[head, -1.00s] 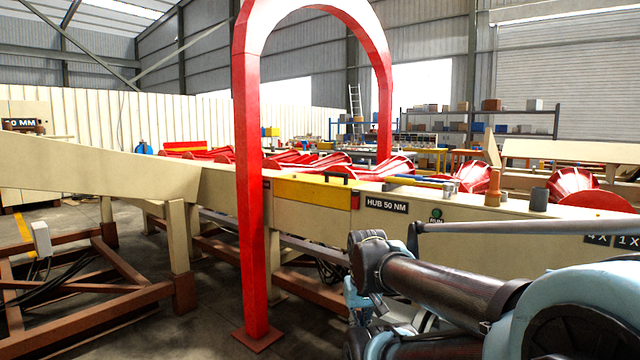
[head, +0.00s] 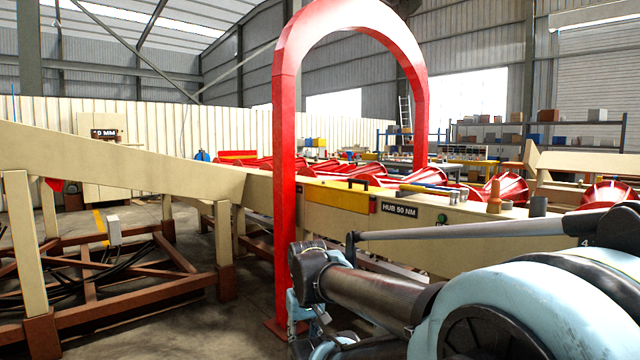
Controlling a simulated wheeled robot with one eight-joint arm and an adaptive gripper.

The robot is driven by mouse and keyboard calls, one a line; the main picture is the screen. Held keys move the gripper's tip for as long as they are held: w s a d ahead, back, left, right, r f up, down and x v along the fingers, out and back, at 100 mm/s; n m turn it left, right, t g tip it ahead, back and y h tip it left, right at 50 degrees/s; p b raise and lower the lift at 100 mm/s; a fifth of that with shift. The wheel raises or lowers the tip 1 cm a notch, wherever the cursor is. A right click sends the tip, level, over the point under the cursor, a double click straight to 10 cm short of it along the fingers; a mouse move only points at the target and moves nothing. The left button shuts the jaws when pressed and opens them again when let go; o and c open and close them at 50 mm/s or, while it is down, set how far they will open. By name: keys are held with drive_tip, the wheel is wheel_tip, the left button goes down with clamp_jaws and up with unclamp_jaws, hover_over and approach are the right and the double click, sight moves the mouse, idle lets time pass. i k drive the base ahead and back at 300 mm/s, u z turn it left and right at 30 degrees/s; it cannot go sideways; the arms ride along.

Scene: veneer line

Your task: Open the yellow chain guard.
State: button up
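The yellow chain guard (head: 338,196) is a long yellow panel on the side of the cream conveyor, just right of the red arch's near post. A dark handle stands on its top edge (head: 358,182), and a small red block sits at its right end. The guard appears shut, flush with the conveyor side. My arm reaches in from the lower right, below and in front of the guard, apart from it. My gripper's fingertips cannot be made out, so I cannot tell whether it is open.
The red arch (head: 285,220) spans the conveyor (head: 220,184), its near post standing close to the guard's left end. A "HUB 50 NM" sign (head: 399,209) and a green button (head: 441,218) are to the right.

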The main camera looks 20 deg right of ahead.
sight(350, 196)
drive_tip(key=u, duration=0.55)
drive_tip(key=k, duration=0.8)
drive_tip(key=u, duration=0.2)
drive_tip(key=i, duration=1.2)
drive_tip(key=z, duration=1.3)
drive_tip(key=i, duration=0.75)
drive_tip(key=z, duration=0.45)
